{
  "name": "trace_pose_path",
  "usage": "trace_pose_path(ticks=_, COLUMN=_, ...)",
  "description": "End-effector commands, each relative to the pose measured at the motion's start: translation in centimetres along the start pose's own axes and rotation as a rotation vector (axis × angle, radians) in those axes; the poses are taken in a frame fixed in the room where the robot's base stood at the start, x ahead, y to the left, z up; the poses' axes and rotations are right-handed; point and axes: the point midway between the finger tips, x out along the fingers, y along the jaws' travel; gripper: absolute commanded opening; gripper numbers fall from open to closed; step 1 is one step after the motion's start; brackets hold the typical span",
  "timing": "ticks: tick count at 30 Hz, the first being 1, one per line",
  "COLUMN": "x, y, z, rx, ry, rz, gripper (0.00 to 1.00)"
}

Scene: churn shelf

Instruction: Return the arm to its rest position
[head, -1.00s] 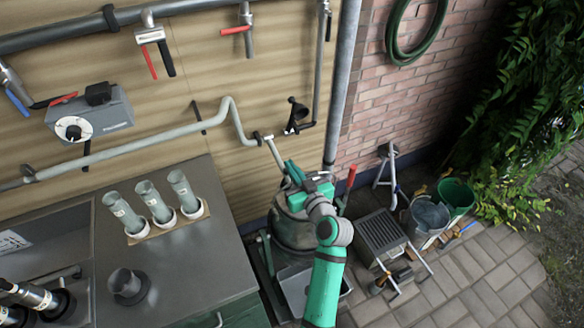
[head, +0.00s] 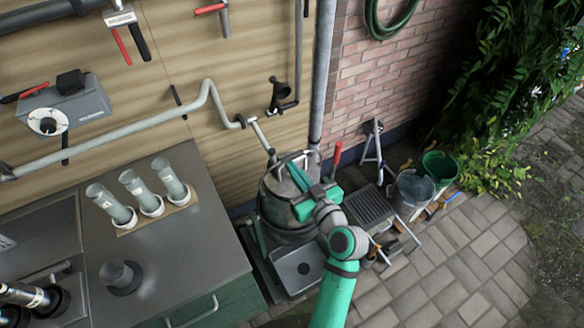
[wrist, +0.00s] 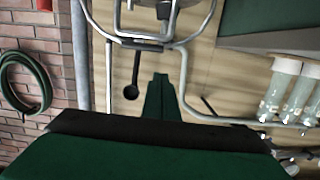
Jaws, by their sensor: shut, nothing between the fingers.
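My green arm reaches up from the bottom of the head view to the metal churn (head: 275,208), which stands on a low frame right of the counter. My gripper (head: 296,178) overlaps the upper part of the churn in that view; I cannot tell whether it touches it. In the wrist view the green fingers of my gripper (wrist: 160,82) are together with nothing between them. The churn's metal rim and handle (wrist: 140,38) show upside down at the top of that view.
The counter (head: 190,255) at left holds a rack of several clear tubes (head: 140,192). A grated stool (head: 368,207), a grey bucket (head: 413,190) and a green bucket (head: 440,167) stand at right. Pipes (head: 150,125) run along the wall. The paving at lower right is clear.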

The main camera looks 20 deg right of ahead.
Motion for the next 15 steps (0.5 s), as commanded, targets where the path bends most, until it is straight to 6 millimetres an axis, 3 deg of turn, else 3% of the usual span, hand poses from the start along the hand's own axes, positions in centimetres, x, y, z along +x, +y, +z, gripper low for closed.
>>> trace_pose_path(ticks=11, x=0.0, y=0.0, z=0.1, rx=0.001, ry=-0.001, rz=0.000, gripper=0.00)
trace_pose_path(ticks=15, x=-0.3, y=-0.8, z=1.6, rx=0.021, ry=-0.020, rz=0.018, gripper=0.00)
